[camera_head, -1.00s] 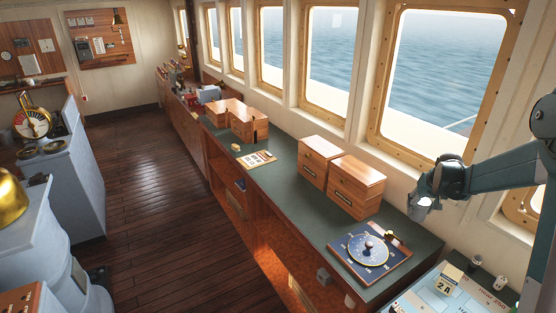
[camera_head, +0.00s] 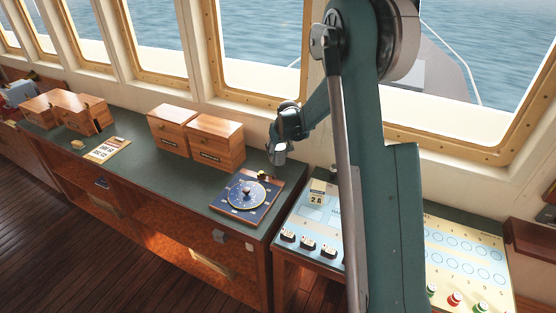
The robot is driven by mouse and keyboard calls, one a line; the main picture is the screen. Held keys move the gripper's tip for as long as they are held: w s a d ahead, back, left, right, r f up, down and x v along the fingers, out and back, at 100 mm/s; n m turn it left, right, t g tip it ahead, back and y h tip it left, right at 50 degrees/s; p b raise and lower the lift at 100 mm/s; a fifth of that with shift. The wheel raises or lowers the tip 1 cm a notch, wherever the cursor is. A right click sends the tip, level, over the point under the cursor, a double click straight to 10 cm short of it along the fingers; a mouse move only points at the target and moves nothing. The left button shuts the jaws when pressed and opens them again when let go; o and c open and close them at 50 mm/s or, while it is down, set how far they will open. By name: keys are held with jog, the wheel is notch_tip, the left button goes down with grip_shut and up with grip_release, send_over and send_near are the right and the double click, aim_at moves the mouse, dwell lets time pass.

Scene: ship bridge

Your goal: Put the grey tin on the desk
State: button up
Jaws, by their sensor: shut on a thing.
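My gripper (camera_head: 279,146) hangs in the right-centre of the head view, in front of the window wall. It is shut on a small light grey thing, which looks like the grey tin (camera_head: 278,157). The tin is small here and partly hidden by the fingers. It is held in the air above the right end of the long green-topped desk (camera_head: 140,172), near the wooden boxes and behind the blue dial board. I cannot tell its exact height above the desk.
Two wooden boxes (camera_head: 215,143) stand on the desk, with a blue dial board (camera_head: 246,195) to their right. A paper card (camera_head: 107,149) and more boxes (camera_head: 80,112) lie further left. A pale control panel (camera_head: 460,250) stands at right. Green desktop between the card and dial board is clear.

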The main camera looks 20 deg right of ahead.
aim_at(281, 150)
dwell(0.3)
jog(key=shift+f, duration=1.9)
jog(key=shift+f, duration=0.15)
jog(key=o, duration=1)
jog(key=shift+r, duration=0.2)
jog(key=shift+v, duration=5.95)
jog(key=shift+s+r, duration=0.1)
